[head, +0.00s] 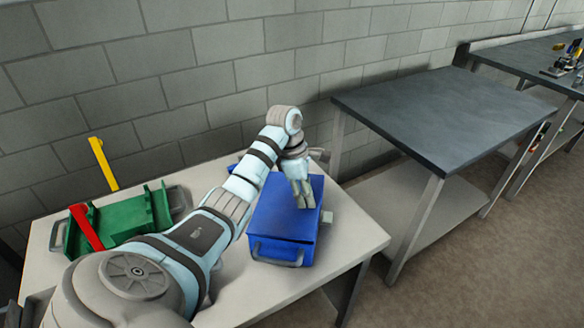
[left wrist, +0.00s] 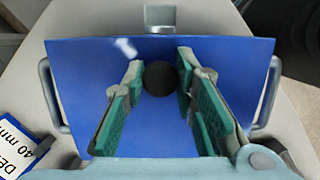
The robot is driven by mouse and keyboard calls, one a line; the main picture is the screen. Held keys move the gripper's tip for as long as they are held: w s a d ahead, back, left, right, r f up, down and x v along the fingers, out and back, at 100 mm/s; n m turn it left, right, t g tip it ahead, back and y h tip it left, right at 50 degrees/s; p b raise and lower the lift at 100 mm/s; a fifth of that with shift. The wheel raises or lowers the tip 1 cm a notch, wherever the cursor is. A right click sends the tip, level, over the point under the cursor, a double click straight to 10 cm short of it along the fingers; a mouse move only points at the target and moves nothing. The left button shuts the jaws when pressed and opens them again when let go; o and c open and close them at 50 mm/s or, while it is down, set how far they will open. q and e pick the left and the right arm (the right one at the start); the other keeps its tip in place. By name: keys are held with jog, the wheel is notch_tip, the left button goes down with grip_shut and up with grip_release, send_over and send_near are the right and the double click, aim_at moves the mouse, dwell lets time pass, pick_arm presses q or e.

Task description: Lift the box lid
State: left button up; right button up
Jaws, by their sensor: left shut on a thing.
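The blue box (head: 280,248) stands on the light table, with a grey handle on the side facing me. Its flat blue lid (head: 279,211) covers the top; I cannot tell whether there is a gap under it. In the left wrist view the lid (left wrist: 85,75) fills the middle, with a round dark knob (left wrist: 158,78) on it. My left gripper (head: 303,200) reaches down onto the lid from above. In the left wrist view its fingers (left wrist: 158,90) stand on both sides of the knob, shut on it. My right gripper is not in view.
A green holder (head: 130,225) with a red bar (head: 86,228) and a yellow bar (head: 103,164) is on the table's left. A blue and white label (left wrist: 18,140) lies beside the box. A dark-topped table (head: 440,115) stands to the right. The block wall is behind.

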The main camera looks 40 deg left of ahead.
aim_at(294, 202)
pick_arm(q)
jog(key=p+v, duration=0.1)
jog(key=v, duration=0.1)
jog(key=a+p+v, duration=0.1)
jog(key=p+v, duration=0.2)
jog(key=v, duration=0.1)
jog(key=shift+s+a, duration=0.2)
jog(key=shift+s, duration=0.25)
jog(key=shift+o, duration=0.2)
jog(key=s+a+r+p, duration=0.2)
jog(key=s+a+r, duration=0.1)
jog(key=a, duration=0.3)
jog(key=shift+s+r+p, duration=0.35)
jog(key=shift+s+r, duration=0.05)
jog(key=shift+r, duration=0.2)
jog(key=shift+a, duration=0.1)
jog(key=shift+c, duration=0.2)
jog(key=shift+o, duration=0.2)
jog(key=shift+s+a+b, duration=0.35)
jog(key=shift+s+a, duration=0.25)
jog(key=shift+a, duration=0.15)
jog(key=s+a+b, duration=0.1)
jog(key=s+a, duration=0.2)
jog(key=a, duration=0.2)
jog(key=shift+a, duration=0.3)
jog(key=o, duration=0.9)
jog(key=shift+s, duration=0.2)
jog(key=shift+c, duration=0.2)
